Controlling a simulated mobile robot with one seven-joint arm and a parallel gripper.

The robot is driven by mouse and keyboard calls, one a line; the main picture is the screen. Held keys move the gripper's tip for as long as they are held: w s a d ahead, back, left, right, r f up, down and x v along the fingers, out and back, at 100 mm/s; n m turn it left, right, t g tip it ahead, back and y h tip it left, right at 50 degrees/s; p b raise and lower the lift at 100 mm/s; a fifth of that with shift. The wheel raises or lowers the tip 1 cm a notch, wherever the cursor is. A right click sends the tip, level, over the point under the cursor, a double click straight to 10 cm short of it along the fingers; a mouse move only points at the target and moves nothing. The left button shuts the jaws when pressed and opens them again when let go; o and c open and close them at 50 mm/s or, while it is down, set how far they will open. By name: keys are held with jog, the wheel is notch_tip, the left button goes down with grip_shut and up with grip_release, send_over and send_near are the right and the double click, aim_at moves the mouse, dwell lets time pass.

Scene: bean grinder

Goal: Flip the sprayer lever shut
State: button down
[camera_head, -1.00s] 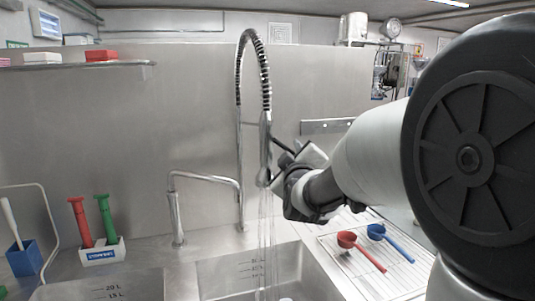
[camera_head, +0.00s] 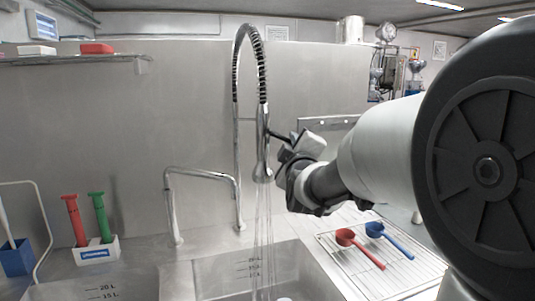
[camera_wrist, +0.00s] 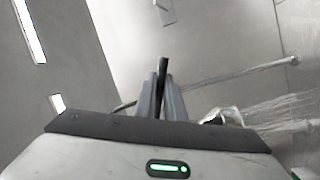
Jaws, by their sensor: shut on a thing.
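The sprayer (camera_head: 262,158) hangs upright from a coiled spring hose over the sink in the head view. Water streams (camera_head: 263,225) fall from its nozzle. Its dark lever (camera_head: 279,136) sticks out to the right, sloping slightly down. My gripper (camera_head: 293,146) is right of the sprayer, shut on the lever. In the wrist view the two grey fingers (camera_wrist: 161,97) pinch the black lever (camera_wrist: 163,68), whose end shows above them. Water spray shows at the right of that view. The exact contact on the lever is small and partly hidden by the fingers.
A bent tap pipe (camera_head: 203,170) stands left of the sprayer. A wire drying rack (camera_head: 345,272) with a red scoop (camera_head: 346,237) and a blue scoop (camera_head: 375,230) lies below my arm. A white holder (camera_head: 97,252) with red and green handles stands at left.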

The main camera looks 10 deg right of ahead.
jog(key=n+b, duration=0.1)
jog(key=r+n+t+b, duration=0.1)
jog(key=n+b, duration=0.1)
jog(key=shift+d+r+y, duration=0.1)
jog(key=shift+d+y, duration=0.2)
jog(key=shift+w+r+n+t+y+b, duration=0.15)
jog(key=shift+r+n+b, duration=0.25)
jog(key=shift+n+b, duration=0.3)
jog(key=shift+s+r+n+t+y+b, duration=0.15)
jog(key=shift+r+n+b, duration=0.25)
jog(key=shift+n+b, duration=0.3)
jog(key=shift+w+r, duration=0.1)
jog(key=shift+r, duration=0.05)
jog(key=c, duration=1.8)
grip_release()
jog(key=s+f, duration=0.1)
jog(key=s, duration=0.4)
jog(key=s+f, duration=0.1)
jog(key=s, duration=0.5)
jog(key=s+f, duration=0.1)
jog(key=s, duration=0.5)
jog(key=shift+a+f, duration=0.2)
jog(key=shift+a, duration=0.1)
